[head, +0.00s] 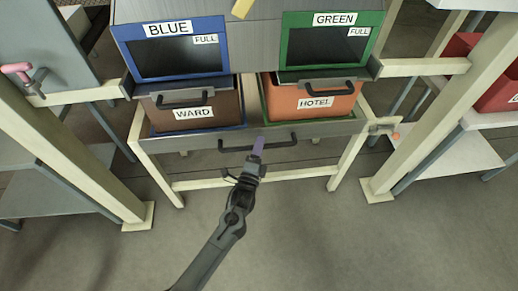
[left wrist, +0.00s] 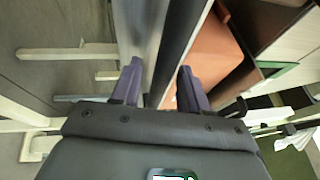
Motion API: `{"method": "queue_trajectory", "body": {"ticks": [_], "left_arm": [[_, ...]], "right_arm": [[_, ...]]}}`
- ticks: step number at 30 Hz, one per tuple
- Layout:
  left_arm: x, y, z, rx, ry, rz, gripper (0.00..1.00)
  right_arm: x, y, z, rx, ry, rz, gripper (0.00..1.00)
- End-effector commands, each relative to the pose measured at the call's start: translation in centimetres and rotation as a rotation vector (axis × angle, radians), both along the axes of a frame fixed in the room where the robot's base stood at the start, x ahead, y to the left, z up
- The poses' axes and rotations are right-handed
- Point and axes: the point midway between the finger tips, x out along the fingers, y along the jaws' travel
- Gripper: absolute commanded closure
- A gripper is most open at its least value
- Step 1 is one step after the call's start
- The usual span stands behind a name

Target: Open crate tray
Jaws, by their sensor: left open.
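The crate tray (head: 225,134) is a grey pull-out shelf with a long black handle (head: 285,143) on its front. It carries a brown crate (head: 225,101) marked WARD and an orange crate (head: 335,103) marked HOTEL. My left gripper (head: 258,144) is at the middle of the handle and hides part of it. In the left wrist view its purple fingers (left wrist: 160,82) are open, with a grey edge and a dark bar running up between them; I cannot tell whether they touch. The orange crate shows there too (left wrist: 215,50). My right gripper is not in view.
Above the tray are a blue-framed bin (head: 175,77) and a green-framed bin (head: 285,55), both labelled FULL. Cream frame legs (head: 349,163) and a lower crossbar (head: 290,175) stand below. A red bin (head: 495,88) is at right. The floor in front (head: 320,240) is clear.

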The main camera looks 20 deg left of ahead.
Motion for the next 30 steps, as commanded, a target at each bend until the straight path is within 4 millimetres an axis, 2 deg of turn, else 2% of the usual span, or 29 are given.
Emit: {"method": "queue_trajectory", "body": {"ticks": [8, 17, 30], "left_arm": [[0.1, 0.04, 0.05, 0.0, 0.0, 0.001, 0.56], [0.08, 0.03, 0.05, 0.0, 0.0, 0.001, 1.0], [-0.2, -0.18, 0.24, -0.001, -0.001, -0.001, 1.0]], "right_arm": [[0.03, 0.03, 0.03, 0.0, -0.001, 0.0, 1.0], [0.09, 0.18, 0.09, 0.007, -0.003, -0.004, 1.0], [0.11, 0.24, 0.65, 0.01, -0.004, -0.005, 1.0]]}}
